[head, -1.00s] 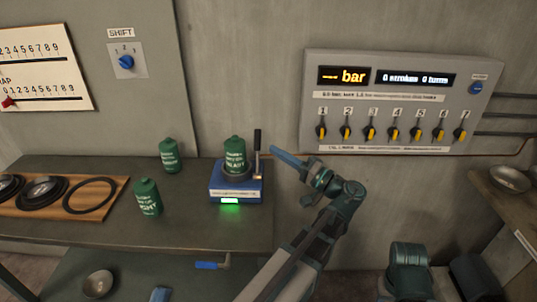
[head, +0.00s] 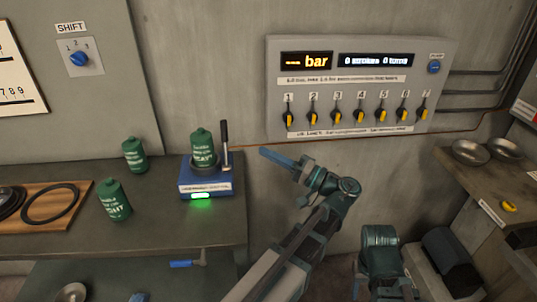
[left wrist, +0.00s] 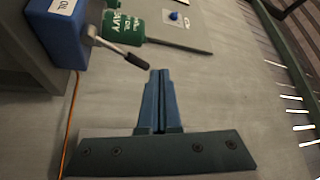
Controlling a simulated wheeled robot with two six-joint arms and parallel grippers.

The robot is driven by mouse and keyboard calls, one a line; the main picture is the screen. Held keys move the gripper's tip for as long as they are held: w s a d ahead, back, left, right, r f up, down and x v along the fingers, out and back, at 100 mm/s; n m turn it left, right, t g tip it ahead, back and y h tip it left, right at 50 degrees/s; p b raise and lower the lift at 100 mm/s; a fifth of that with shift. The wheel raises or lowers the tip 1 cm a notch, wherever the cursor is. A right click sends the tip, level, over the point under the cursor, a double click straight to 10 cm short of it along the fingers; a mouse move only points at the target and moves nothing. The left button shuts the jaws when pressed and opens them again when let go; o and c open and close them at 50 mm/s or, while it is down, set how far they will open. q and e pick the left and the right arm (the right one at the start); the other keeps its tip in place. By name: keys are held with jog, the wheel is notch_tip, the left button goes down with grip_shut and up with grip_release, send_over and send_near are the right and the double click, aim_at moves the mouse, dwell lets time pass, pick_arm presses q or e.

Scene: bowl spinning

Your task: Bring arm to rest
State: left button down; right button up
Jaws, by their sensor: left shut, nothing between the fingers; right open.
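My left gripper (head: 272,157) is shut and empty, held in the air to the right of the blue device with its fingers pointing left. Its blue fingers (left wrist: 160,105) lie together in the left wrist view. My right gripper is not in view; only part of what looks like my right arm (head: 380,262) shows at the bottom.
The blue device (head: 205,186), with a green canister (head: 202,150) and a dark-handled lever (head: 224,140), stands at the bench's right end. Two more canisters (head: 134,155) (head: 114,201) stand left of it. Bowls (head: 471,152) sit on the right shelf. A wall panel (head: 350,129) has several yellow-handled switches.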

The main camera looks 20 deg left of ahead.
dwell(0.6)
pick_arm(q)
jog(key=s+d+f+m+t+h+p, duration=0.1)
jog(key=s+d+f+m+h+p, duration=0.15)
jog(key=f+h, duration=0.35)
jog(key=s+d+f+m+h+p, duration=0.2)
jog(key=d+f+m+h+p, duration=0.15)
jog(key=f, duration=0.35)
jog(key=s+d+f+h+p, duration=0.1)
jog(key=s+d+h, duration=0.1)
jog(key=d, duration=0.3)
jog(key=s+d+f+m+h+p, duration=0.1)
jog(key=s+d+f+h, duration=0.1)
jog(key=d+h, duration=0.2)
jog(key=s+d+f+m+g+h+p, duration=0.1)
jog(key=s+d+f+h, duration=0.1)
jog(key=d, duration=0.4)
jog(key=shift+s+d+h, duration=0.25)
jog(key=shift+s+h, duration=0.35)
jog(key=shift+h, duration=0.45)
jog(key=shift+a, duration=0.2)
